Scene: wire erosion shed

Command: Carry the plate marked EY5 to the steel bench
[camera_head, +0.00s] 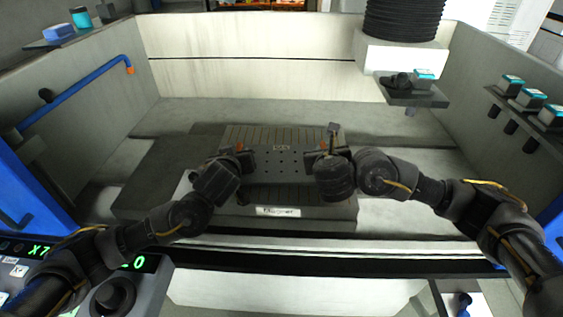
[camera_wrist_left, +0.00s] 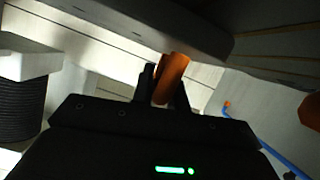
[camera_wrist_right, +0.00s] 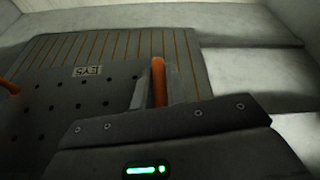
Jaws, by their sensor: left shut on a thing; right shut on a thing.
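The plate marked EY5 (camera_head: 281,165) is a dark grey slab with several holes and a pale label, in the middle of the head view. It also shows in the right wrist view (camera_wrist_right: 62,105). It has orange handles at its left and right ends. My left gripper (camera_head: 243,157) is shut on the left handle, which shows orange in the left wrist view (camera_wrist_left: 172,78). My right gripper (camera_head: 324,152) is shut on the right handle (camera_wrist_right: 159,82). I cannot tell whether the plate touches the ribbed block under it. I cannot pick out a steel bench.
The ribbed block (camera_head: 240,132) carries a "Magnet" label (camera_head: 278,211) at its front. Pale tank walls (camera_head: 240,65) stand behind and at both sides. A black ribbed column (camera_head: 403,18) and small shelf (camera_head: 408,98) overhang the back right. A control panel (camera_head: 150,285) is front left.

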